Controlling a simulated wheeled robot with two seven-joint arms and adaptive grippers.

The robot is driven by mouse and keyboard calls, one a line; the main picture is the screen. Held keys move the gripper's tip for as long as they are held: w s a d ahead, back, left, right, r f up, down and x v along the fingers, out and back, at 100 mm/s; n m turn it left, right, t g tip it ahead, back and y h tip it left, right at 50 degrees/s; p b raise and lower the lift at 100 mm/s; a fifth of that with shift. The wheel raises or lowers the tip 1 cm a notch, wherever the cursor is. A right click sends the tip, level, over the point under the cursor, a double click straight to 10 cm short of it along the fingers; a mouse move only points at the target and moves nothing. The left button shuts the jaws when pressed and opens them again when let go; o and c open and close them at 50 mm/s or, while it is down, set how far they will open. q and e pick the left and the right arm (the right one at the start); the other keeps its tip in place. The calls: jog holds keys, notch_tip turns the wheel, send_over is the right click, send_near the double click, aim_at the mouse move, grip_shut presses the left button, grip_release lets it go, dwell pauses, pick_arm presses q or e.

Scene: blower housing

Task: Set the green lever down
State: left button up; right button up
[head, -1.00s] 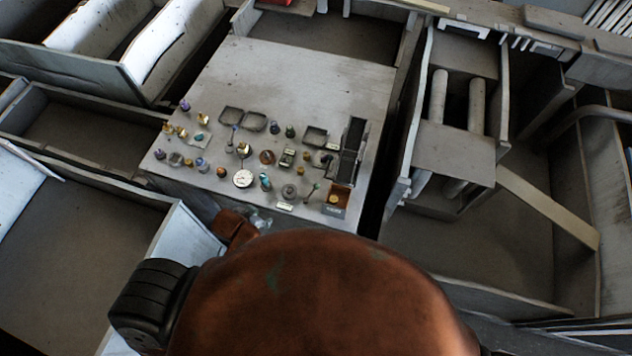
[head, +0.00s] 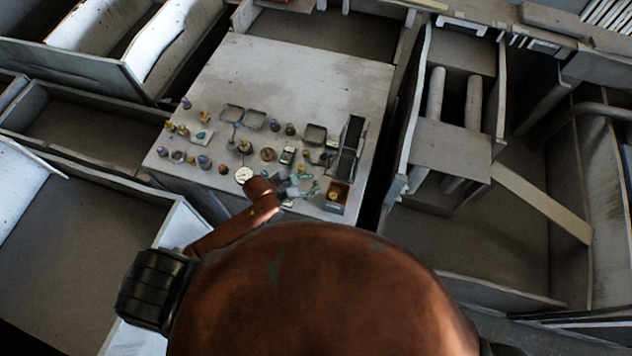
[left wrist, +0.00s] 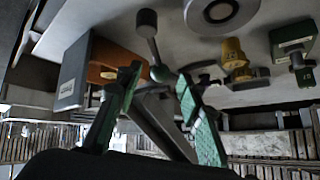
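My left gripper (head: 302,188) is over the front right part of the table in the head view. In the left wrist view its two green-padded fingers (left wrist: 160,80) stand apart, one on each side of the green knob, with visible gaps. In the head view the gripper largely covers the lever. My right gripper is not in view.
An orange-brown box with a grey front (head: 337,197) stands close to the gripper, with a dark upright rack (head: 350,150) behind it. A white dial (head: 243,175) and several small parts crowd the table's front half. The back half is clear.

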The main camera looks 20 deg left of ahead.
aim_at(314, 183)
pick_arm(q)
jog(key=shift+x, duration=1.8)
jog(key=shift+c, duration=0.5)
grip_shut()
